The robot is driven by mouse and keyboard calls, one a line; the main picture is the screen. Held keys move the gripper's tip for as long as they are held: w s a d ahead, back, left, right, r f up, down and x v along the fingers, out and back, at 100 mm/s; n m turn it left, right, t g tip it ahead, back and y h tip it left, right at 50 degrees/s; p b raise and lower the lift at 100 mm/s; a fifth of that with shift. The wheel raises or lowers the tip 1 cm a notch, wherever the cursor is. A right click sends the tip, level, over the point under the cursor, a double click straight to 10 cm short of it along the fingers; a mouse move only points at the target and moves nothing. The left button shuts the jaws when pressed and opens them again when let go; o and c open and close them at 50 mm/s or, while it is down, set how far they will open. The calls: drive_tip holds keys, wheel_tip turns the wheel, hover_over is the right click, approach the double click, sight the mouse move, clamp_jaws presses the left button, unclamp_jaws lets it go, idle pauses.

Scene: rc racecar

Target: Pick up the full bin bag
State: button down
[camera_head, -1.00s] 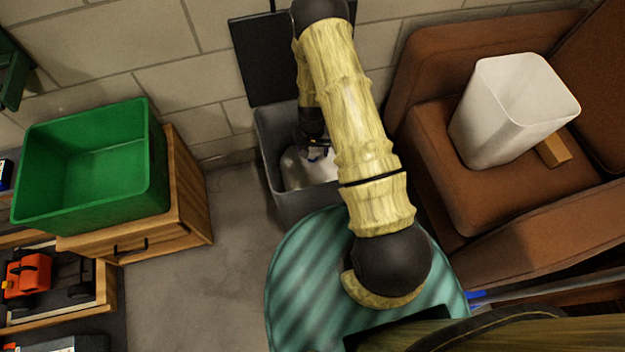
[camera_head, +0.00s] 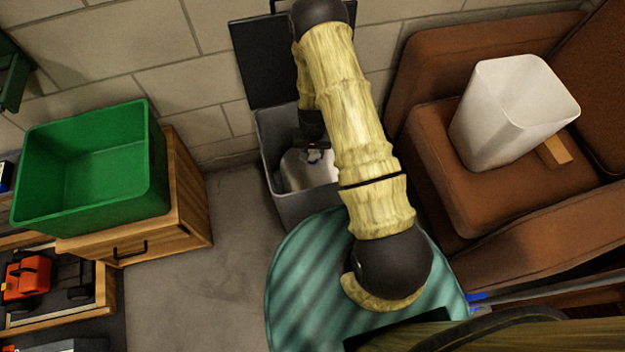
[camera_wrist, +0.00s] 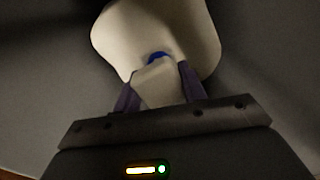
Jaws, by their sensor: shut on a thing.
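The full bin bag (camera_head: 305,172) is pale with a blue tie and sits inside the grey bin (camera_head: 272,140), whose dark lid (camera_head: 262,65) stands open against the wall. My gripper (camera_head: 313,150) reaches down into the bin at the top of the bag. The bag's pale body (camera_wrist: 160,32) spreads beyond the fingers. My arm hides the right part of the bin in the head view.
A green crate (camera_head: 90,165) stands on a wooden cabinet (camera_head: 185,200) at the left. Bare floor (camera_head: 215,260) lies between cabinet and bin.

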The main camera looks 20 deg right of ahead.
drive_tip(key=shift+r, duration=0.15)
wheel_tip(320, 180, up, 10)
drive_tip(key=p, duration=0.3)
drive_tip(key=shift+p, duration=0.35)
idle(0.5)
